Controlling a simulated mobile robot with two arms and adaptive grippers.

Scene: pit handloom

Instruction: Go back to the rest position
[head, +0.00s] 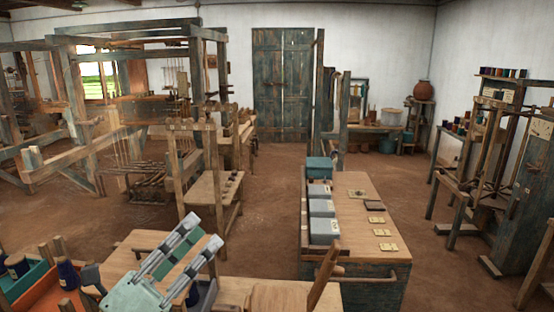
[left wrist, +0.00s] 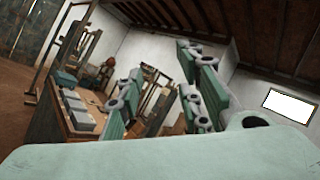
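My left gripper (head: 203,231) shows at the lower left of the head view, raised and pointing up and to the right. Its two pale grey and green fingers stand apart with nothing between them. In the left wrist view the fingers (left wrist: 160,95) also show apart, with the room visible through the gap. My right gripper is in neither view.
Below my left gripper is a wooden surface (head: 135,258), beside trays with dark spools (head: 67,274). A bench (head: 345,192) with grey boxes (head: 322,208) and small cards stands right of centre. Looms stand left and right. Brown floor (head: 270,190) is clear between.

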